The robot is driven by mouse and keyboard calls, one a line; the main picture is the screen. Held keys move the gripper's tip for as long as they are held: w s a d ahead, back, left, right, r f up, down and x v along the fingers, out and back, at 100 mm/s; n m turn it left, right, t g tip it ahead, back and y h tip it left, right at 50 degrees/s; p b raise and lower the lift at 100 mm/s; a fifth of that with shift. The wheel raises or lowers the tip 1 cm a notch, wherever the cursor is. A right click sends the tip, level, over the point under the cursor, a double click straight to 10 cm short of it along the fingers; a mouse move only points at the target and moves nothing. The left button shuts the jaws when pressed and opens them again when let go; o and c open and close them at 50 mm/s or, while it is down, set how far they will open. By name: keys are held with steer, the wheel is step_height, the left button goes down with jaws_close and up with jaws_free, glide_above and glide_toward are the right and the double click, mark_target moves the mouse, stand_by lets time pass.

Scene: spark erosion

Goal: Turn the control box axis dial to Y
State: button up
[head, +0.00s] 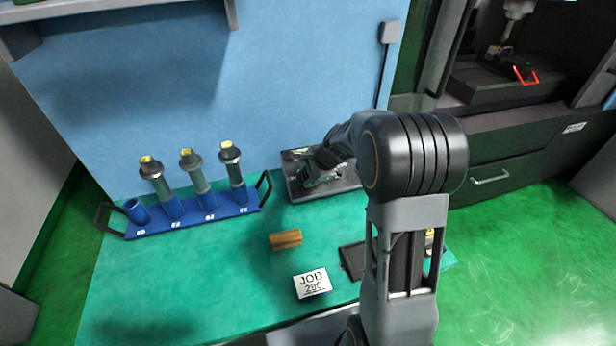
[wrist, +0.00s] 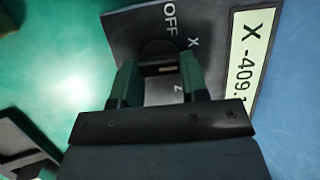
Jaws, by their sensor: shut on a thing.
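The control box (head: 296,191) is a dark flat box on the green bench against the blue wall. In the wrist view its dark panel (wrist: 124,23) carries the marks OFF, X and Z; no Y mark is visible. The dial (wrist: 158,52) is dark and sits between my fingertips, partly hidden by them. My gripper (wrist: 158,72) is shut on it from above. The dial's pointer cannot be made out clearly. The pale display (wrist: 248,45) beside the dial reads X and -409, with the end cut off. In the head view my gripper (head: 318,180) hides most of the panel.
A blue rack (head: 190,222) with several upright holders stands at the left. A dark tray (head: 352,262) is partly behind my arm. A dark machine (head: 490,150) stands right.

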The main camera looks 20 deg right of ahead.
steer(key=shift+s+m+t+b, duration=0.15)
steer(key=shift+m+t, duration=0.25)
steer(key=shift+m, duration=0.65)
steer(key=shift+m+t+b, duration=0.15)
steer(key=shift+m+t, duration=0.25)
steer(key=shift+m, duration=0.65)
steer(key=o, duration=0.9)
steer(key=p+v, duration=0.1)
steer(key=v, duration=1.2)
steer(key=shift+s+r, duration=0.2)
steer(key=shift+r, duration=0.2)
